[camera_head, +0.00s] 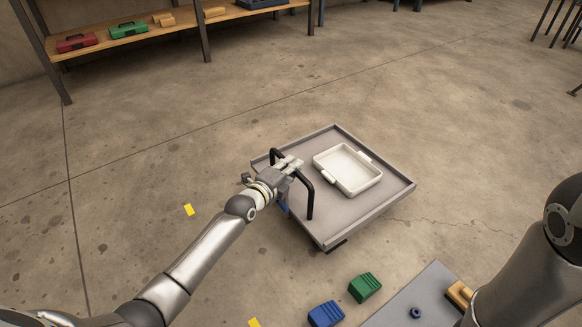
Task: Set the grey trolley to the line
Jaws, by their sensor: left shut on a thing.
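The grey trolley (335,222) is a flat, low-rimmed platform with a black handle (309,190) along its left side. It stands on the concrete floor, turned at an angle. A white tray (375,185) lies on top of it. My left gripper (290,167) is shut on the black handle and partly covers it. Two small yellow marks lie on the floor, one left of the trolley (189,209) and one at the bottom edge (254,323). My right arm shows at the lower right, but its gripper is out of view.
A blue block (326,314) and a green block (365,287) are in front of the trolley, beside a grey surface (425,285) with a small blue ring. A wooden shelf (150,32) with toolboxes stands at the back left. Floor right of and behind the trolley is clear.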

